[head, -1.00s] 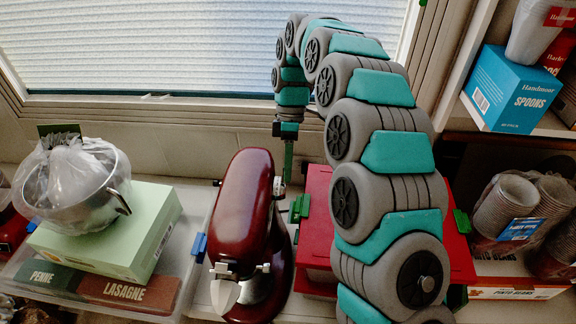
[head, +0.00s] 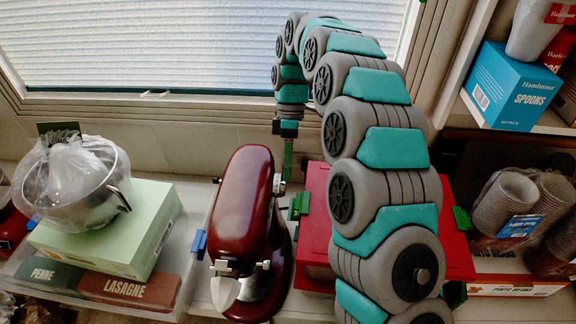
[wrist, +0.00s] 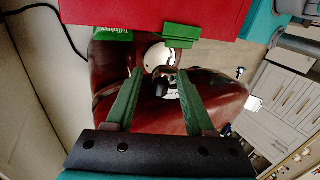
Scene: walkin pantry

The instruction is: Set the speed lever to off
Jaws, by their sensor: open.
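The dark red stand mixer (head: 242,200) stands on the counter with its head down. In the wrist view the mixer body (wrist: 110,75) fills the middle, with a round silver cap on its side. A small black-tipped lever (wrist: 161,88) shows there, between the two green fingers; I take it to be the speed lever. I cannot tell its setting or whether a finger touches it. My gripper (wrist: 160,76) is open around it. In the head view my gripper (head: 288,158) points down just behind the mixer's right side, its tips partly hidden.
A red box (head: 318,215) with green clips is close to the mixer's right. A green box (head: 110,230) with a metal bowl (head: 80,195) stands at left. A blue spoons box (head: 508,88) is on the right shelf. The window wall is close behind my arm.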

